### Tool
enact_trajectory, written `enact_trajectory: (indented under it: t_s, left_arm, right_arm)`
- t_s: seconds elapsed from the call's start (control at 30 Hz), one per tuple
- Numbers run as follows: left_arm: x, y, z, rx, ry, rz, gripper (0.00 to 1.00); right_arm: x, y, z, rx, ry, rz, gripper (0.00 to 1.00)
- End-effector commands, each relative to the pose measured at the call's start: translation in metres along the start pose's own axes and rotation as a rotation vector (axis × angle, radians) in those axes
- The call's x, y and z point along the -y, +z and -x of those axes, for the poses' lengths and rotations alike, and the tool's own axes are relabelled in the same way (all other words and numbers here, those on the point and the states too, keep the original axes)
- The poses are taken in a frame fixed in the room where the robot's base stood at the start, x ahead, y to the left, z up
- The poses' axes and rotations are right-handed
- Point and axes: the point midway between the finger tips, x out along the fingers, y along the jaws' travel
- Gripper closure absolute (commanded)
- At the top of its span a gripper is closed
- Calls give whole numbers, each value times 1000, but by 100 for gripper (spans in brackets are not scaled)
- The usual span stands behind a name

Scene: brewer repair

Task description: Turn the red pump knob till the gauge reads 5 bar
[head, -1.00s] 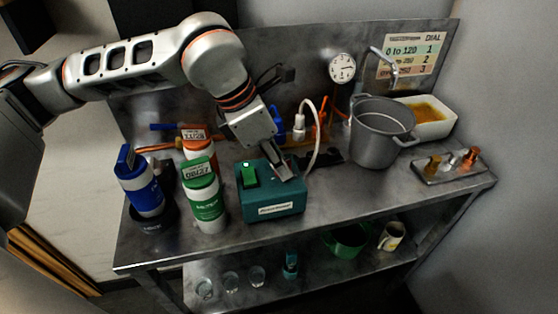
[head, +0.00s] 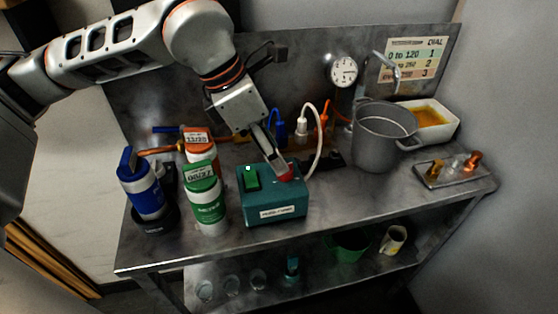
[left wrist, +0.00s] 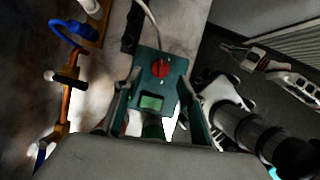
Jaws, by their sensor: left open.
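The red pump knob (head: 286,173) sits on top of the teal pump box (head: 273,207), near its back right. My left gripper (head: 275,158) is just above the knob in the head view. In the left wrist view its fingers (left wrist: 160,108) are spread apart with nothing held. Whether a fingertip touches the knob I cannot tell. The round white gauge (head: 344,71) is on the back panel; its reading is too small to tell.
A green-labelled bottle (head: 206,202) stands close left of the box, with a blue bottle (head: 143,190) farther left. A grey pot (head: 382,137) stands to the right.

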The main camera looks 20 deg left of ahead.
Motion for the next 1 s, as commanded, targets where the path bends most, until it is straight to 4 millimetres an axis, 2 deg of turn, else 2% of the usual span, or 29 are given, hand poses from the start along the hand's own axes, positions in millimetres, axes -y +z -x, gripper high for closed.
enact_trajectory:
  t_s: [0.03,0.2,0.4,0.57,1.0]
  left_arm:
    - [0,1,12,3,3,-1,60]
    - [0,0,45,3,3,-1,60]
    - [0,0,69,0,0,-1,60]
    - [0,0,75,0,-1,-2,60]
    - [0,0,75,0,-1,-1,60]
  right_arm:
    - [0,0,0,-1,1,0,100]
    - [0,-1,0,-1,1,-1,100]
    - [0,-1,0,-2,1,-1,100]
    - [0,-1,0,-2,1,-1,100]
    - [0,-1,0,-2,1,-2,100]
